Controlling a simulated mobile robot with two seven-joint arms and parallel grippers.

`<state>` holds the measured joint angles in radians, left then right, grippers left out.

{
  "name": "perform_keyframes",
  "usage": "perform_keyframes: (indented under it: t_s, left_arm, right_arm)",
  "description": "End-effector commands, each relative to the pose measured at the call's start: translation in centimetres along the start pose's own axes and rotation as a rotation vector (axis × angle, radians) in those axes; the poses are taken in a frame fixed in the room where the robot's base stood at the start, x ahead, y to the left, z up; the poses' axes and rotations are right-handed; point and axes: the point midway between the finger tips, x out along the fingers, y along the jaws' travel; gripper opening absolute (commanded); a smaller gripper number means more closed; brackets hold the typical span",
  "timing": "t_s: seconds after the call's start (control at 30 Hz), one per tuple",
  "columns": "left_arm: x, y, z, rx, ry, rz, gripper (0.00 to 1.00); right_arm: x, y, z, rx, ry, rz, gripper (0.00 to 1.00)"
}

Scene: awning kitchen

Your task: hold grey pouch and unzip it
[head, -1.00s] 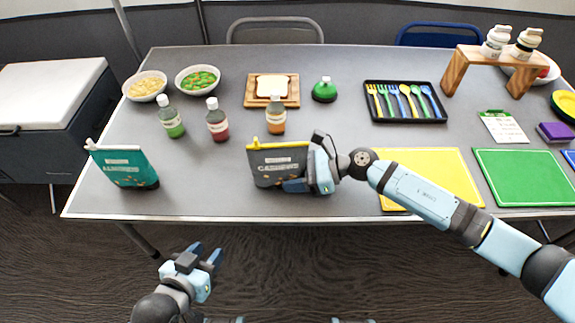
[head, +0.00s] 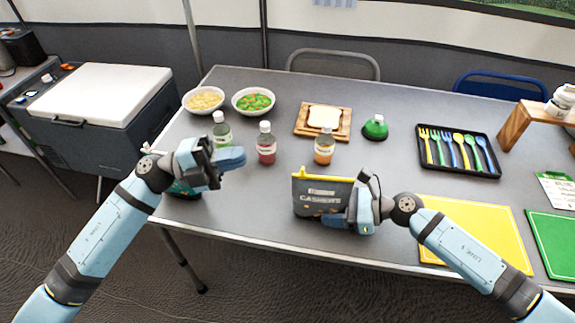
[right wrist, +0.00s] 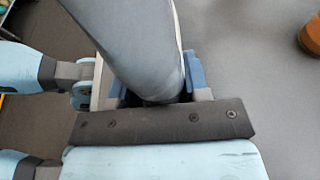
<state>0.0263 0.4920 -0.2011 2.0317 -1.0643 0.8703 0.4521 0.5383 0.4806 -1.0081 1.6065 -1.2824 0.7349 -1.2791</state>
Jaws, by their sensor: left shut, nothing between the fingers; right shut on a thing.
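The grey pouch (head: 318,190) stands upright near the table's front edge, with a yellow zip strip (head: 322,177) along its top and a yellow tab at its upper left. My right gripper (head: 345,221) is shut on the pouch's lower right side. In the right wrist view the grey pouch (right wrist: 138,45) rises between the fingers (right wrist: 155,95). My left gripper (head: 238,157) is shut and empty, raised left of the pouch and apart from it. It partly covers a teal pouch (head: 186,190).
Green, red and orange bottles (head: 266,145) stand behind the grippers. Two bowls (head: 253,101), a bread board (head: 300,122) and a round green bottle (head: 375,128) are further back. A yellow board (head: 475,235) lies to the right.

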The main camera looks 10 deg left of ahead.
Motion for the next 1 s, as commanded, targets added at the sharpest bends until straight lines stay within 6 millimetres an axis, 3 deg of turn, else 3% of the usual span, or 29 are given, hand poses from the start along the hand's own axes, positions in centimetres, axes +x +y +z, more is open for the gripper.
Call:
perform_keyframes:
  t_s: [0.2,0.47,0.67,1.0]
  left_arm:
    - [-2.1,-0.2,2.1,0.154,0.12,0.372,0.0]
    - [-3.1,0.1,3.2,0.188,0.14,0.526,0.0]
    - [-0.4,1.6,2.9,0.187,0.142,0.523,0.0]
    - [5.8,5.1,2.2,0.188,0.141,0.522,0.0]
  right_arm:
    - [0.0,0.0,-0.1,0.0,0.001,-0.001,0.24]
    - [0.0,0.0,-0.1,0.0,0.001,-0.001,0.24]
    - [0.0,0.0,-0.1,0.0,0.001,-0.001,0.24]
    - [0.0,0.0,0.0,0.0,0.001,-0.001,0.24]
